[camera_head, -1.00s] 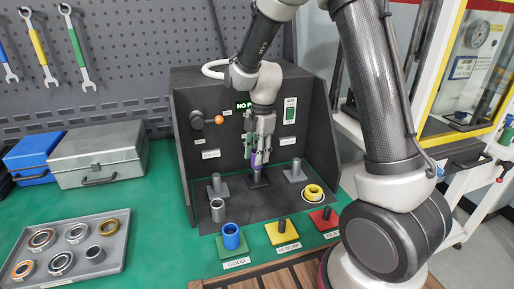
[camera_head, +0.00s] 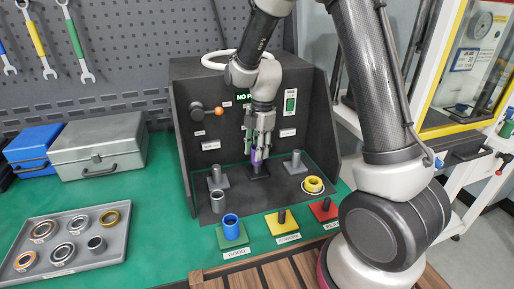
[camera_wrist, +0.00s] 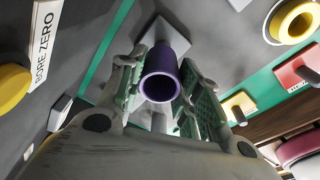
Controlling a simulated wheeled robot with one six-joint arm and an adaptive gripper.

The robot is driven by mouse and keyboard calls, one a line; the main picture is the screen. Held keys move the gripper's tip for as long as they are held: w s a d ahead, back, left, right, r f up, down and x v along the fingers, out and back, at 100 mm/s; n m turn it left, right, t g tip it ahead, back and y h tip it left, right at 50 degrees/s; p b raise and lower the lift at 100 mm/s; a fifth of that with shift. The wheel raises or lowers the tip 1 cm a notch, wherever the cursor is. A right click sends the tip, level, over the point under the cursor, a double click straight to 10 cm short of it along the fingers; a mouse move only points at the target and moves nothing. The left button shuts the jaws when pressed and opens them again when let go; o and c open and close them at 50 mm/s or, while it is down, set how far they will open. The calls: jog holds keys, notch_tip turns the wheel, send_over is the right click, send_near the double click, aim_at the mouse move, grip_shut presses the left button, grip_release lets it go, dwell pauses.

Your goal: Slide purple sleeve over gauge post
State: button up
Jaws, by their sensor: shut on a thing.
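The purple sleeve (camera_head: 256,157) is upright between the fingers of my gripper (camera_head: 258,150), inside the dark test booth. In the wrist view the sleeve (camera_wrist: 163,78) shows its round open end, and my gripper (camera_wrist: 160,92) has a finger on each side of it. My gripper is shut on the sleeve.
Grey posts stand left (camera_head: 217,180) and right (camera_head: 295,164) of the middle base. A grey sleeve (camera_head: 218,202), a yellow ring (camera_head: 314,184) and a blue sleeve (camera_head: 231,228) are in front. Booth walls (camera_head: 321,130) flank my arm. A parts tray (camera_head: 121,244) is at left.

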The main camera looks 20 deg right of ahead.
jog(key=shift+f, duration=0.55)
jog(key=shift+f, duration=0.15)
jog(key=shift+f, duration=0.45)
jog(key=shift+f, duration=0.85)
dwell(1.2)
jog(key=o, duration=1.2)
jog(key=shift+o, duration=0.2)
notch_tip(320, 180, up, 9)
jog(key=shift+r, duration=0.1)
